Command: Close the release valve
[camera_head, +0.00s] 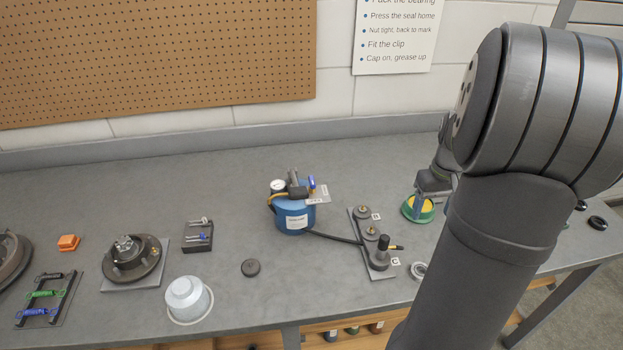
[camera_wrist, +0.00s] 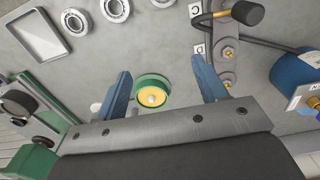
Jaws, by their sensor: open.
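A blue tank (camera_head: 294,216) with a round gauge (camera_head: 277,186) stands mid-bench. On its top right sits a small blue lever (camera_head: 312,182) beside a white tag (camera_head: 318,196); this looks like the release valve, and its exact position is too small to tell. The tank also shows at the right edge of the wrist view (camera_wrist: 294,72), partly cut off, with brass and blue parts near a tag. My gripper (camera_wrist: 160,66) is open and empty, its blue fingers either side of a green and yellow tin (camera_wrist: 152,82). In the head view my gripper (camera_head: 420,202) is right of the tank, by that tin.
A black hose (camera_head: 332,238) runs from the tank to a plate (camera_head: 384,271) with upright fittings between tank and gripper. Bare bench lies behind the tank.

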